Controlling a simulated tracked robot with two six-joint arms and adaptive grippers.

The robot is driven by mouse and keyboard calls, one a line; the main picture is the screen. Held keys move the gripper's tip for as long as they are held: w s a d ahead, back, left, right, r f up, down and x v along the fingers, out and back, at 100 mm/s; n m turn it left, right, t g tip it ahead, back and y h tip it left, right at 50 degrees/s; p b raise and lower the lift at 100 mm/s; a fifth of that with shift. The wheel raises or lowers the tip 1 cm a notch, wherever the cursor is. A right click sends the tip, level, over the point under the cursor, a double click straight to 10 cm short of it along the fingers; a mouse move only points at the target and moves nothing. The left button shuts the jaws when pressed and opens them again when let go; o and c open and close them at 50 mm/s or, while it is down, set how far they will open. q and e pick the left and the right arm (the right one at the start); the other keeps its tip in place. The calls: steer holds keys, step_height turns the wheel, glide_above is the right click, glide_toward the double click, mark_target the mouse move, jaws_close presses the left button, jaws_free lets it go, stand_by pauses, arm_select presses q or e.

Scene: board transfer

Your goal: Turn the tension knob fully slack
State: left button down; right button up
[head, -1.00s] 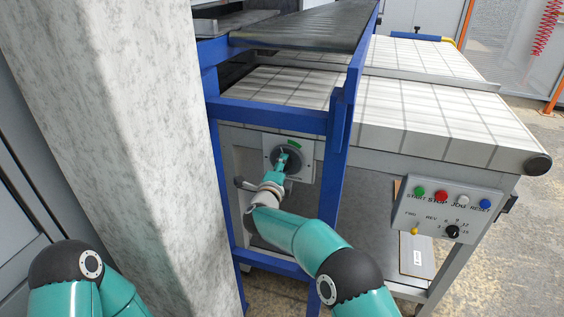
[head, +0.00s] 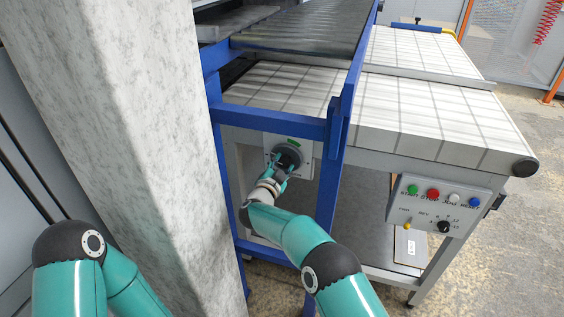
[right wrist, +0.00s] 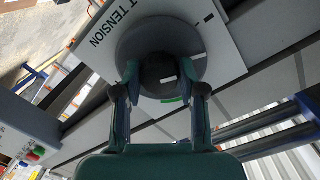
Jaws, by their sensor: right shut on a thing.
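The tension knob is a dark round knob (right wrist: 160,72) on a grey disc, on a white plate (right wrist: 215,45) lettered "TENSION" in the right wrist view. A green mark shows on the plate beside the disc. In the head view the knob (head: 287,155) sits on the plate under the conveyor, behind the blue frame. My right gripper (head: 280,168) reaches it from below; in the right wrist view its two fingers (right wrist: 163,84) are closed on opposite sides of the knob. A small white mark shows on the knob. My left arm shows at the lower left; its gripper is out of view.
A blue frame post (head: 333,180) stands just right of my right arm, with a blue crossbar (head: 275,120) above it. A grey mottled pillar (head: 120,120) stands to the left. A control box (head: 440,205) with several buttons hangs at the right.

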steer(key=n, duration=0.2)
steer(key=f+n, duration=0.1)
steer(key=n, duration=0.2)
steer(key=shift+s+a+h+p, duration=0.1)
steer(key=shift+h+p, duration=0.2)
steer(key=shift+p, duration=0.05)
steer(key=shift+n, duration=0.3)
steer(key=o, duration=0.9)
steer(key=shift+o, duration=1.2)
steer(key=shift+r, duration=0.15)
steer(key=shift+r, duration=0.15)
